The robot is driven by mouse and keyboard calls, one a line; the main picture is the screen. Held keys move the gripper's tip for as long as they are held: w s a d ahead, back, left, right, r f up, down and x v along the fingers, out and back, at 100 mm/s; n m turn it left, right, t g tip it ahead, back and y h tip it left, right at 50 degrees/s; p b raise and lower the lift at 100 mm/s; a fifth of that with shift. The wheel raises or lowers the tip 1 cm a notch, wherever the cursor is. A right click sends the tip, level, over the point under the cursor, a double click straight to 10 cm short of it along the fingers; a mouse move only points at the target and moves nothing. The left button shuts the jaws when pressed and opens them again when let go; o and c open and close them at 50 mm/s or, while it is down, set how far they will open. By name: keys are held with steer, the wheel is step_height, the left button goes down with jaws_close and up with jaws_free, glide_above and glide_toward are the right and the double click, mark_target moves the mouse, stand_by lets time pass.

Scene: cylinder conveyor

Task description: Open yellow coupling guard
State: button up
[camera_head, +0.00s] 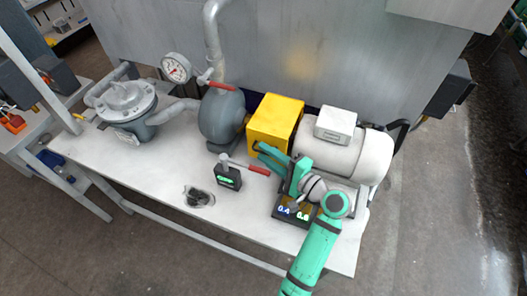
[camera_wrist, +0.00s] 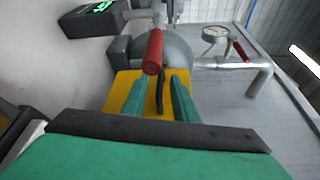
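The yellow coupling guard (camera_head: 276,119) is a box between the grey pump and the white motor, and it looks closed. My gripper (camera_head: 260,150) is at the guard's front side. In the wrist view the guard (camera_wrist: 125,90) lies behind my green fingers. My gripper (camera_wrist: 160,80) is open, with one finger on each side of a dark handle (camera_wrist: 161,92) on the guard. The handle stands in the gap between the fingers. I cannot tell whether either finger touches it.
The pump (camera_head: 222,118) stands left of the guard, the motor (camera_head: 345,150) right. A red-handled lever (camera_head: 258,170) and a small display box (camera_head: 228,178) are in front. A pressure gauge (camera_head: 176,67) and filter housing (camera_head: 127,102) stand left.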

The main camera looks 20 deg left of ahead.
steer(key=shift+x, duration=0.75)
steer(key=shift+c, duration=0.5)
jaws_close()
steer(key=shift+f, duration=0.1)
stand_by(0.4)
